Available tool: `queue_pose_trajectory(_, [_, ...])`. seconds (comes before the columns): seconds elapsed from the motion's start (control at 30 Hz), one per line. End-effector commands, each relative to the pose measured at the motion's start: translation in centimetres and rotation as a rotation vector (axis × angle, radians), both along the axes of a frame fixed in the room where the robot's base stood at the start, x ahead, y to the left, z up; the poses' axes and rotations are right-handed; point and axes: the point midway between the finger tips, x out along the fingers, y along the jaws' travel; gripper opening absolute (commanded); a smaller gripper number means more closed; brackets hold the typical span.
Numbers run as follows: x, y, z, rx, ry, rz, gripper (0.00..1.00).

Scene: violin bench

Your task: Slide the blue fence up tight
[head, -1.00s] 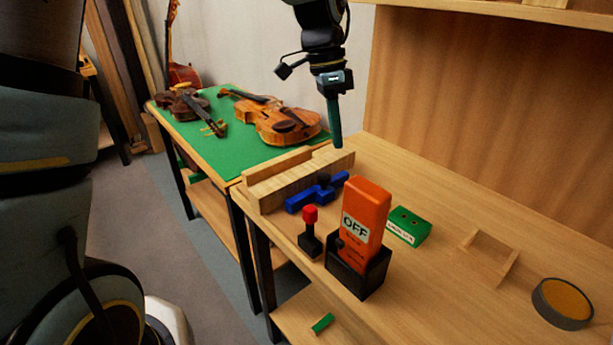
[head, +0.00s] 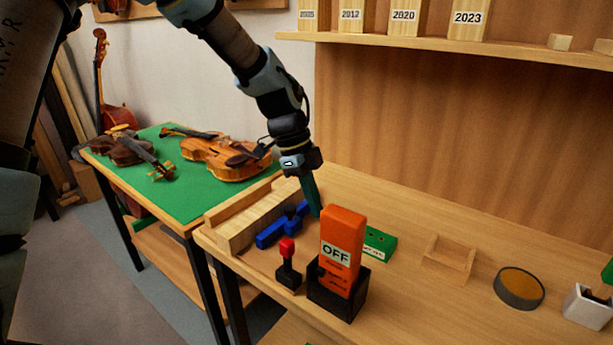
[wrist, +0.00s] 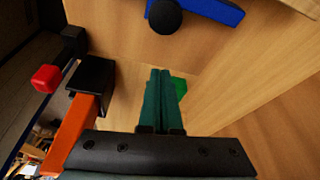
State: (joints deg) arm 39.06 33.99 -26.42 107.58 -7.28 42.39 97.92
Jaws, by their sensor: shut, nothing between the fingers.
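The blue fence (head: 270,236) lies on the bench along the front side of a pale wooden block (head: 252,224), with a dark round knob (head: 292,212) on it. In the wrist view, part of the blue fence (wrist: 218,9) and its knob (wrist: 165,16) show at the top edge. My gripper (head: 317,213) is shut and empty, pointing down just right of the fence, behind the orange OFF piece. Its green fingers (wrist: 160,78) are together in the wrist view, apart from the fence. I cannot tell whether the fence touches the block.
The orange OFF piece (head: 341,238) stands in a black holder (head: 334,301) close in front of my gripper. A red-topped switch (head: 288,265) stands left of it. A green box (head: 379,243), a wooden cradle (head: 449,262) and a round tin (head: 520,288) are to the right. Violins lie on the green table (head: 190,199).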

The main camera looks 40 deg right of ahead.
Motion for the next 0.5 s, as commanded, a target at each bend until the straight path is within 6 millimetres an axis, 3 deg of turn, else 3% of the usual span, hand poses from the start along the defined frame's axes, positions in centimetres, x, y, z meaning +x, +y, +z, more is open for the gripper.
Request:
queue_pose_trajectory(0.07, [-0.4,-0.1,-1.1,0.004,0.002,0.000,0.00])
queue_pose_trajectory(0.23, [2.2,1.1,-0.7,0.001,0.000,0.003,0.00])
queue_pose_trajectory(0.5, [3.3,1.6,-1.0,0.000,0.000,0.001,0.00])
